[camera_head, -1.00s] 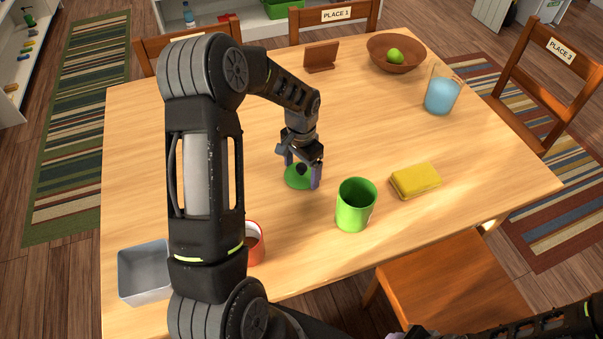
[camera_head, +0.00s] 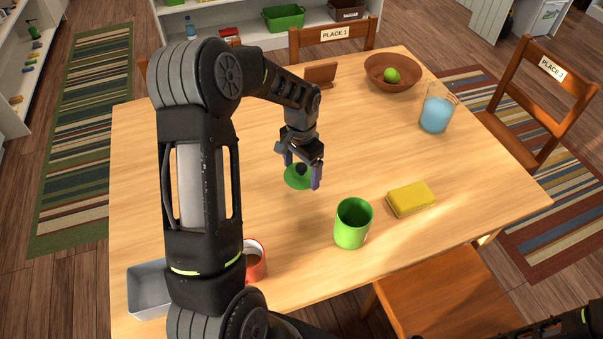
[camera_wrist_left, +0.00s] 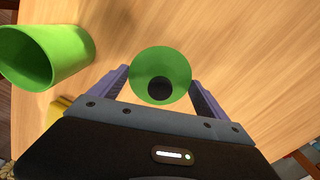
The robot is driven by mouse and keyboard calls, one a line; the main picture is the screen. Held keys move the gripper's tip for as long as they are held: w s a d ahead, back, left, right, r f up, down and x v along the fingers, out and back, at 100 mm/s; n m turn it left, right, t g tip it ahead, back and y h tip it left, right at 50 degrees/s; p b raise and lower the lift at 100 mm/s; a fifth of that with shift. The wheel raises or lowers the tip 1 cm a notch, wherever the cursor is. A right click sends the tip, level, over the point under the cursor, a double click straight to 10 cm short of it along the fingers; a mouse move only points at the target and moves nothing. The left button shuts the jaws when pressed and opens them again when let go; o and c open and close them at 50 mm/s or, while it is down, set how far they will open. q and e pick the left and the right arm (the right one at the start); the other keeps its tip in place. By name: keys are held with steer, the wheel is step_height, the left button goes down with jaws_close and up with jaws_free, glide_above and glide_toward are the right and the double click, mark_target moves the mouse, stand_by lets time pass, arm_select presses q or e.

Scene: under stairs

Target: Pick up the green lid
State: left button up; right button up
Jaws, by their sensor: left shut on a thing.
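The green lid (camera_head: 293,184), a round disc with a dark knob, is at my left gripper (camera_head: 303,175) over the middle of the table. In the left wrist view the lid (camera_wrist_left: 147,67) sits between the two purple fingers of my left gripper (camera_wrist_left: 160,83), its dark knob towards me. The gripper is shut on the lid, which appears slightly above the tabletop; the gap under it is hard to judge. A green cup (camera_head: 351,232) stands upright and open to the right and nearer; it also shows in the wrist view (camera_wrist_left: 66,52). My right gripper is out of view.
A yellow sponge (camera_head: 411,199) lies right of the cup. A red mug (camera_head: 258,266) and grey bin (camera_head: 146,295) stand near my left arm. A brown bowl (camera_head: 381,84) with a green fruit, a blue-filled pitcher (camera_head: 436,113) and a brown stand (camera_head: 320,75) are farther back.

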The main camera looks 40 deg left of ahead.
arm_select(q)
steer(key=shift+r, duration=0.8)
